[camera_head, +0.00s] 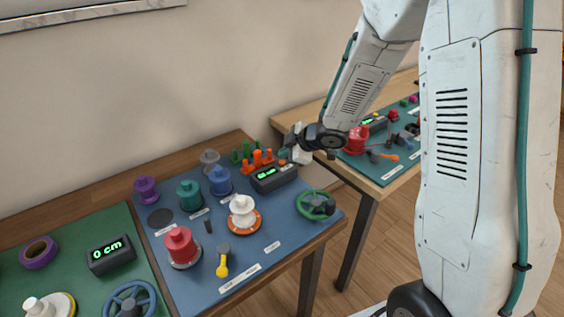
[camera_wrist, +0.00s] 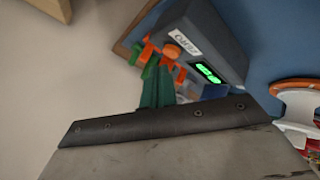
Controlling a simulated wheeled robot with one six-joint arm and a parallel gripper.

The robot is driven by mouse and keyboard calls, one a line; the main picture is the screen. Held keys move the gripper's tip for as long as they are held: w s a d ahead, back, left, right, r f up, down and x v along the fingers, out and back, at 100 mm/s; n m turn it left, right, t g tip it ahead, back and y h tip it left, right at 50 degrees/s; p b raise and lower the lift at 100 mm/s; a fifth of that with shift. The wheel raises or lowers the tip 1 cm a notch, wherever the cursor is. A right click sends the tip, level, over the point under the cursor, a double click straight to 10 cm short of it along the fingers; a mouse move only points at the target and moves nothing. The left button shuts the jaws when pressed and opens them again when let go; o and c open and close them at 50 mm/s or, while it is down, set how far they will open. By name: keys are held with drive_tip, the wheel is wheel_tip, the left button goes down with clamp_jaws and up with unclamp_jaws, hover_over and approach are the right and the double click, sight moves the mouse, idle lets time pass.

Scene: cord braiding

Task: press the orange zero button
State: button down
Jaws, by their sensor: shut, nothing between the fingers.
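The orange zero button (camera_wrist: 171,51) is a small round cap beside a white label on a dark box (camera_wrist: 205,35) in the wrist view. The box has a lit green display (camera_wrist: 208,72). In the head view the box (camera_head: 276,181) stands at the back right of the blue mat; I cannot make out the button there. My gripper (camera_head: 284,154) is just above the box's far side. Its teal fingertips (camera_wrist: 158,88) are together and empty, and appear apart from the button. Whether they touch anything else is unclear.
Orange pegs (camera_head: 259,160) and green pegs (camera_head: 241,152) stand close beside the gripper. Blue (camera_head: 220,182), white (camera_head: 242,215) and red (camera_head: 180,246) spools and a green handwheel (camera_head: 316,205) share the mat. The wall is behind. Another table (camera_head: 375,180) stands at right.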

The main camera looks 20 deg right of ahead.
drive_tip(key=shift+f, duration=0.15)
drive_tip(key=shift+f, duration=0.3)
drive_tip(key=shift+f, duration=0.35)
idle(0.6)
drive_tip(key=shift+r, duration=0.8)
wheel_tip(320, 180, up, 5)
idle(0.6)
idle(0.6)
